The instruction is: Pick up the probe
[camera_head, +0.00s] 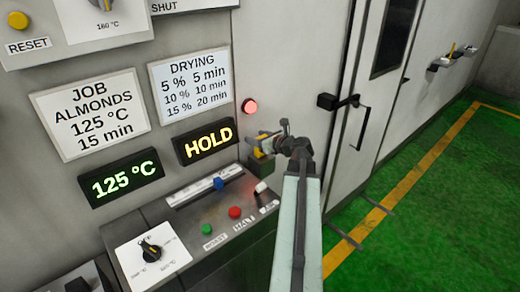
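My gripper (272,138) is at the end of my pale arm, close to the machine's front panel, right of the HOLD display. A small yellow piece (260,153) shows just below and behind the gripper, at a grey fitting on the panel. It may be part of the probe, but I cannot tell. Whether the gripper touches it is unclear, and the finger gap is too small to read. Another small yellow item (452,48) is at a wall holder far right; it is too small to identify.
The HOLD display (208,144) and the 125 °C display (120,178) are lit. Below are a blue slider knob (218,184), a green button (207,229), a red button (235,212) and a black dial (151,250). A black door handle (362,128) juts out at right. The green floor is open.

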